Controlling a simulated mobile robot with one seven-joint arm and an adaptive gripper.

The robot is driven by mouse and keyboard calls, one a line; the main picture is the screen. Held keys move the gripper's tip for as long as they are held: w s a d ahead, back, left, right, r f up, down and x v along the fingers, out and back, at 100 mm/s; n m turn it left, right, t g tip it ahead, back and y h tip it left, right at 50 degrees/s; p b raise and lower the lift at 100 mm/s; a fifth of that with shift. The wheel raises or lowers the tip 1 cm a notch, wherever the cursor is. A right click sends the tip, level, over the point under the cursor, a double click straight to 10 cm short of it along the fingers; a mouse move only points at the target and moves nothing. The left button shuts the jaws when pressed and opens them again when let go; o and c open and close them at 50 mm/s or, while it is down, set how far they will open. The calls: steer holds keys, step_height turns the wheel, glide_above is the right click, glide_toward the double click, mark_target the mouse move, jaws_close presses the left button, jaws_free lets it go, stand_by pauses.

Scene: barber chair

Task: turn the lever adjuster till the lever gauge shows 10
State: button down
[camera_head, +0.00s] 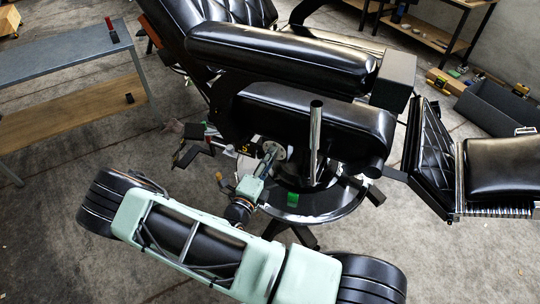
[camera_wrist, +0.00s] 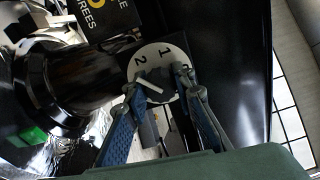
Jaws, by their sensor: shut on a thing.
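The lever adjuster (camera_wrist: 148,86) is a dark knob with a pale bar across a round white dial, seen in the wrist view. The dial face (camera_wrist: 164,53) shows a 1 and a 2; other marks are partly hidden. My gripper (camera_wrist: 160,84) has its two blue fingers on either side of the knob and is shut on it. In the head view my gripper (camera_head: 265,161) reaches the pale dial (camera_head: 273,149) on the chair's side. A black panel (camera_wrist: 107,18) with part of a yellow figure and "REES" lettering, perhaps the gauge, is cut off at the top.
An upright chrome lever (camera_head: 315,140) stands just right of the dial. The black padded armrest (camera_head: 285,57) and round chair base (camera_head: 322,207) are close by. A metal table (camera_head: 65,55) stands left; shelves (camera_head: 432,35) stand at the back right.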

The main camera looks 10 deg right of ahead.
steer(key=shift+n, duration=0.3)
steer(key=c, duration=1.6)
jaws_free()
steer(key=v, duration=1.2)
